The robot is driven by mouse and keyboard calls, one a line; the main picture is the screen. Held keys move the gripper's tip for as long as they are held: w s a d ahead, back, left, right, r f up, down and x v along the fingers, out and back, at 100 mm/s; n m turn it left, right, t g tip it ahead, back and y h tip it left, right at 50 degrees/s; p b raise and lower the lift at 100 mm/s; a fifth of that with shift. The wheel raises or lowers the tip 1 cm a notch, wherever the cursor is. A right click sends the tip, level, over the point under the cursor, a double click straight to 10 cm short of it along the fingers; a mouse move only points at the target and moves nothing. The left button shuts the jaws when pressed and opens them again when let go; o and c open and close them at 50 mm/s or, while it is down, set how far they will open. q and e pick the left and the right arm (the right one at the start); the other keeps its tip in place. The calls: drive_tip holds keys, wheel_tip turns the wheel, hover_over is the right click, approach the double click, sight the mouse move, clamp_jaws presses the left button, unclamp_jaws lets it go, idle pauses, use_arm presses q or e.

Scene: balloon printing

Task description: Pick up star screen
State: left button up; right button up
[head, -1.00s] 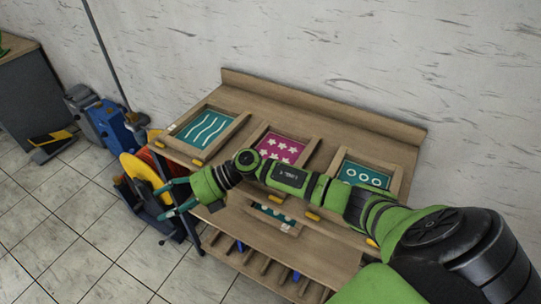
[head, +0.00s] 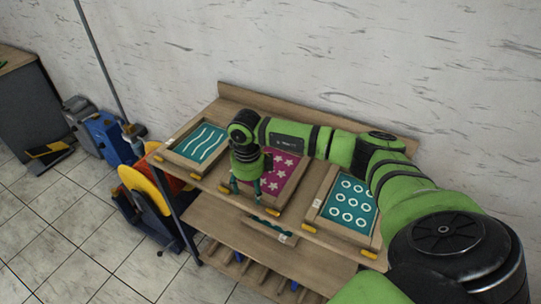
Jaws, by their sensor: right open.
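The star screen (head: 284,178) is a wooden frame with a magenta mesh and white stars. It lies in the middle of the table's top shelf, between two other screens. My right gripper (head: 246,188) points down over the left part of the star screen, with its fingers apart and nothing between them. My arm crosses the far part of the screen and hides some of it. I cannot tell whether the fingers touch the frame. My left gripper is not in view.
A teal screen with wavy lines (head: 203,141) lies to the left and a teal screen with circles (head: 350,204) to the right. Another framed piece (head: 270,229) rests on the lower shelf. A yellow and orange reel (head: 143,188) stands left of the table. The wall (head: 330,50) is close behind.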

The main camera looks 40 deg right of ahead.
drive_tip(key=shift+f, duration=0.65)
clamp_jaws()
drive_tip(key=shift+w+r, duration=0.1)
